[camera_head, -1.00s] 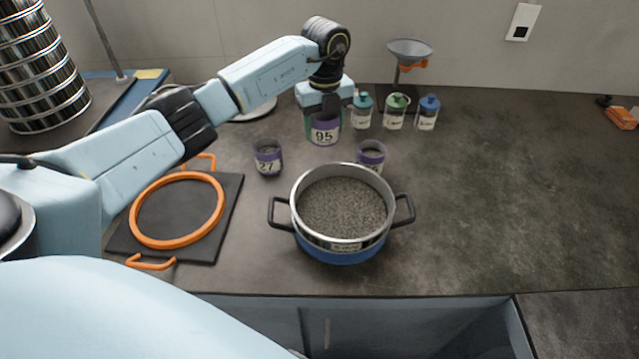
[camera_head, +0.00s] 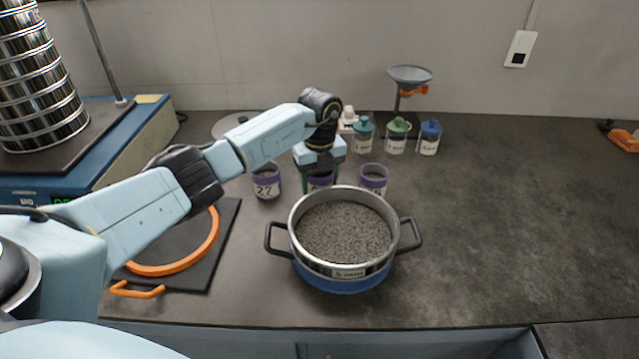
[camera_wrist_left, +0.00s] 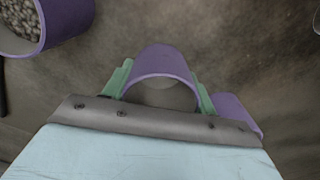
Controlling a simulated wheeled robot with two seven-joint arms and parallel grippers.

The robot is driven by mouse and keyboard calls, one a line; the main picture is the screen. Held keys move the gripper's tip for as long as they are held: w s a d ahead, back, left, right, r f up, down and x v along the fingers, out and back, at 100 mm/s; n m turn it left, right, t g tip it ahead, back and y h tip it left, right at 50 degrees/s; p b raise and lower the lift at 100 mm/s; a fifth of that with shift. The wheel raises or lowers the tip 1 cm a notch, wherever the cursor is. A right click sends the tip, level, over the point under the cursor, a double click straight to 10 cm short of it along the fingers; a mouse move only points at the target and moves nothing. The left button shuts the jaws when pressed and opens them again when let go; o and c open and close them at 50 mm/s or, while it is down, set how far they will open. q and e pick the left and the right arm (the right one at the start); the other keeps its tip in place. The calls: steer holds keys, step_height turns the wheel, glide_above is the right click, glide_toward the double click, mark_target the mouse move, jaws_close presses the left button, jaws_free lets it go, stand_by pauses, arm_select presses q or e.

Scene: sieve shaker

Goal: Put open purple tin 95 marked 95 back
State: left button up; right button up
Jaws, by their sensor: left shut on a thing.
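My left gripper (camera_head: 320,180) is shut on a purple tin (camera_head: 320,183), between two other purple tins and behind the pot. In the head view my gripper and the pot hide most of this tin, and its mark cannot be read now. In the left wrist view the green fingers (camera_wrist_left: 161,88) grip the sides of the open purple tin (camera_wrist_left: 162,62). I cannot tell whether it touches the table. My right gripper is not in view.
A purple tin marked 27 or 22 (camera_head: 266,184) stands left of the held tin, another purple tin (camera_head: 373,179) right. The pot of grains (camera_head: 343,272) is in front. Capped bottles (camera_head: 396,138) and a funnel stand (camera_head: 409,76) are behind.

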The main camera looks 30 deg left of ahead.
arm_select(q)
steer(key=shift+f, duration=0.15)
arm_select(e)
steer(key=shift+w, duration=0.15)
arm_select(q)
steer(key=shift+f, duration=0.15)
steer(key=o, duration=1.1)
steer(key=shift+o, duration=0.2)
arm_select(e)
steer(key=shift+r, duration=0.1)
arm_select(q)
step_height(320, 180, up, 12)
steer(key=p, duration=0.2)
steer(key=shift+r, duration=0.2)
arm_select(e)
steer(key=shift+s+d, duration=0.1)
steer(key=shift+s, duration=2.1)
